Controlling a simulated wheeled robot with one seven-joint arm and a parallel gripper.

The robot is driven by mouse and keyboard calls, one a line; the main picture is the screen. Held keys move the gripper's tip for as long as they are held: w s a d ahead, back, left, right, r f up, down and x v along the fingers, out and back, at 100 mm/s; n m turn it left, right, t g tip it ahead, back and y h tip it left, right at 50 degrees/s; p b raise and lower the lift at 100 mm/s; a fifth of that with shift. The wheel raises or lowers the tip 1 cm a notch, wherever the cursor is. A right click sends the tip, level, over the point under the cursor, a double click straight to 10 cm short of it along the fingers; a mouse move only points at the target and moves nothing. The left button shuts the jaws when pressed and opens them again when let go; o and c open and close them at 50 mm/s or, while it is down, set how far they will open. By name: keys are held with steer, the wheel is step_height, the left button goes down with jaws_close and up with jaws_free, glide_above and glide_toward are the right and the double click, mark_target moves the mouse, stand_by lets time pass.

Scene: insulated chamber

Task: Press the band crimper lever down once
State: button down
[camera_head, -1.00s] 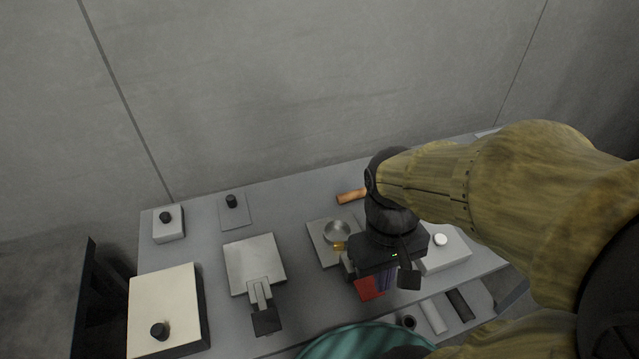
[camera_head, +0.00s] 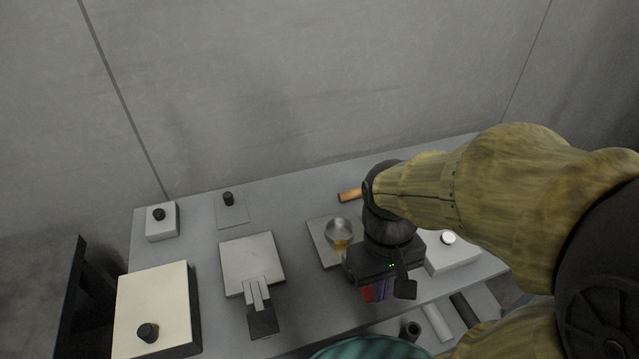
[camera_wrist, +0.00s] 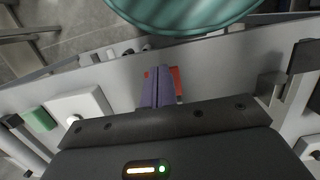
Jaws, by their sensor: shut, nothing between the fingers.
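A device with a light plate (camera_head: 252,258) stands on the table, left of my gripper. A short lever with a dark end pad (camera_head: 263,323) reaches from its front edge, and appears to be the crimper lever; no label is readable.
A white box with a button (camera_head: 452,252) is at right. A cream box with a black knob (camera_head: 155,300) is at left. An orange handle (camera_head: 349,195) lies behind.

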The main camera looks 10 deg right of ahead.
steer(key=shift+f, duration=0.15)
steer(key=shift+w+f+b, duration=0.15)
steer(key=shift+f+b, duration=0.65)
steer(key=shift+f, duration=0.1)
steer(key=shift+w+f+b, duration=0.1)
steer(key=shift+f+b, duration=0.65)
steer(key=shift+f, duration=0.1)
steer(key=shift+s+r+p, duration=0.15)
steer(key=shift+r+p, duration=0.65)
steer(key=shift+r, duration=0.15)
steer(key=shift+s+r+p, duration=0.1)
steer(key=shift+r+p, duration=0.7)
steer(key=shift+r, duration=0.1)
step_height(320, 180, up, 7)
steer(key=p, duration=0.6)
steer(key=shift+s, duration=0.4)
